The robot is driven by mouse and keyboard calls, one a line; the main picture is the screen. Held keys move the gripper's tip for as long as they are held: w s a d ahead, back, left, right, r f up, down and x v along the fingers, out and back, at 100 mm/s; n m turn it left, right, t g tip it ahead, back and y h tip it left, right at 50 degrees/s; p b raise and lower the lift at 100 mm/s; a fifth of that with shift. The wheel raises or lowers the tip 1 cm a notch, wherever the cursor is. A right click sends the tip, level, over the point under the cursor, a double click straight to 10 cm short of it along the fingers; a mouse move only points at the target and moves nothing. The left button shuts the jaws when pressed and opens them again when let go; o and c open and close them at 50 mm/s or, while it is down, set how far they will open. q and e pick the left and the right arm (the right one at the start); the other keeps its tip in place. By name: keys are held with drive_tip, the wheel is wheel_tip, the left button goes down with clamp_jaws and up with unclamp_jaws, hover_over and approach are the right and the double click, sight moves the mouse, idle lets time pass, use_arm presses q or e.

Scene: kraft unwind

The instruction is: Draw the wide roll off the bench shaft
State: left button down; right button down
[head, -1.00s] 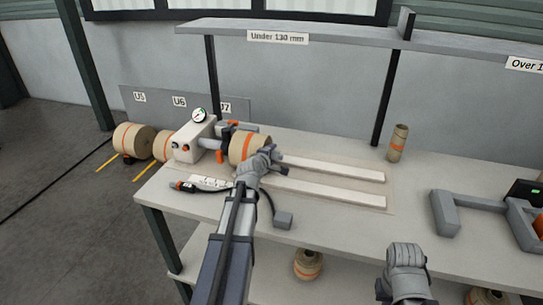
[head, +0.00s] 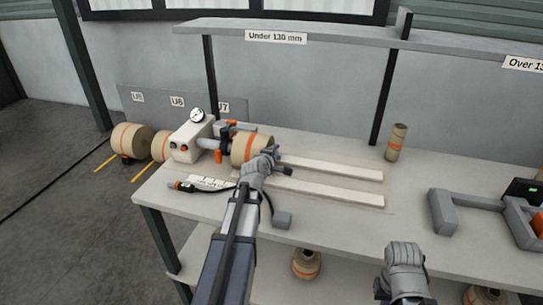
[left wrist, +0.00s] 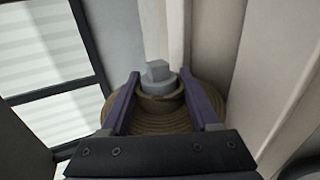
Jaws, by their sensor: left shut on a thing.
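The wide roll (head: 252,149), brown kraft with an orange band, is on the bench shaft (head: 207,144) to the right of the white housing (head: 190,141). My left gripper (head: 272,156) is at the roll's right end face. In the left wrist view its two purple fingers (left wrist: 160,78) lie either side of the roll's core, shut on the roll (left wrist: 160,124). The grey shaft end (left wrist: 158,80) shows in the core between them. My right gripper (head: 405,262) hangs low in front of the bench; its jaws cannot be made out.
Two pale rails (head: 330,180) run right along the bench. A slim upright roll (head: 397,142) stands at the back, and a grey cradle (head: 445,213) is at the right. A shelf (head: 320,37) is above. Other rolls (head: 306,264) sit below the bench.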

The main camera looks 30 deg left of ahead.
use_arm(q)
drive_tip(key=shift+w+d, duration=0.3)
drive_tip(key=shift+d, duration=1.05)
drive_tip(key=shift+w+d, duration=0.35)
drive_tip(key=shift+d, duration=1.05)
drive_tip(key=shift+w+d, duration=0.3)
drive_tip(key=shift+d, duration=1.05)
drive_tip(key=shift+c, duration=0.2)
unclamp_jaws()
drive_tip(key=shift+p+v, duration=1.5)
drive_tip(key=shift+v, duration=2.35)
